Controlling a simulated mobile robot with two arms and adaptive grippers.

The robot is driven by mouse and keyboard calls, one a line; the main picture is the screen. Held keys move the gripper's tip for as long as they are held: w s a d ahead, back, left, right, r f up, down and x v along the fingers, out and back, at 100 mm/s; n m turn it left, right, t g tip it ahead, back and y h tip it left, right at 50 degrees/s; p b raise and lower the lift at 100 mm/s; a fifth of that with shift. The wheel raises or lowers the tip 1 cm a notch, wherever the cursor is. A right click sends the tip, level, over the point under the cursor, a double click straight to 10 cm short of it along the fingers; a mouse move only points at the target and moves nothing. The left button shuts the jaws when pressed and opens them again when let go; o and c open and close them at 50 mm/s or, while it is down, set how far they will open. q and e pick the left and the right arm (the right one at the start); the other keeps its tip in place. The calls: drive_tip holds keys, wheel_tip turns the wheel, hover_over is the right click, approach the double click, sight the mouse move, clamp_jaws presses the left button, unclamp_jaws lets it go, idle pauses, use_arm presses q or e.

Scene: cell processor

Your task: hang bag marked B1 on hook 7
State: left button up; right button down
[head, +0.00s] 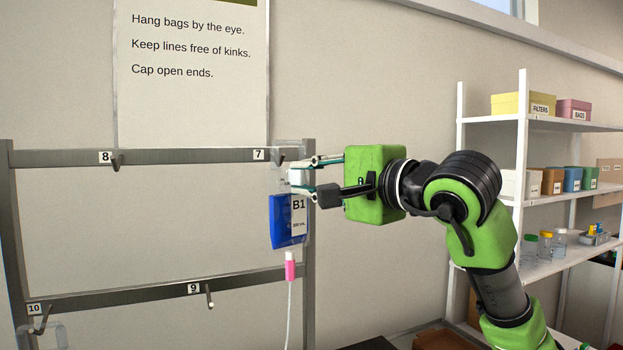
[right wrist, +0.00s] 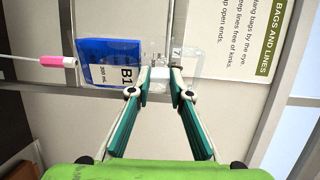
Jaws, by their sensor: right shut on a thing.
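The bag marked B1 (head: 284,222) is blue with a white label and hangs nearly upright, tilted slightly. A pink connector (head: 290,266) and a thin line hang from its bottom. My right gripper (head: 302,177) is shut on the bag's upper part, in front of the rack's right post. The bag (right wrist: 108,62) also shows in the right wrist view, with the fingertips (right wrist: 160,78) at its clear top end. Hook 7 (head: 280,158) is beside its label, close to the clear top of the bag. I cannot tell whether the bag's eye is around the hook. My left gripper is out of view.
The grey rack also has hook 8 (head: 116,162), hook 9 (head: 209,296) and hook 10 (head: 42,322). Hooks 8 and 9 are empty; something clear is near hook 10. A white shelf (head: 570,124) with boxes and jars stands at the right.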

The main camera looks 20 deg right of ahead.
sight(294, 202)
drive_tip(key=shift+w+a+f+p, duration=0.15)
drive_tip(key=shift+w+p, duration=0.25)
drive_tip(key=shift+w, duration=1.55)
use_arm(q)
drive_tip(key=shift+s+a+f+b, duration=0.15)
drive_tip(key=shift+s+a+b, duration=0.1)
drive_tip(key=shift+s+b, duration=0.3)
use_arm(e)
drive_tip(key=shift+w+f, duration=1.15)
use_arm(q)
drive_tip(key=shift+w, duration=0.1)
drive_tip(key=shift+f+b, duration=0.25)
drive_tip(key=shift+b, duration=0.1)
use_arm(e)
drive_tip(key=shift+f, duration=0.2)
drive_tip(key=c, duration=1.8)
unclamp_jaws()
drive_tip(key=o, duration=0.5)
drive_tip(key=shift+f, duration=0.15)
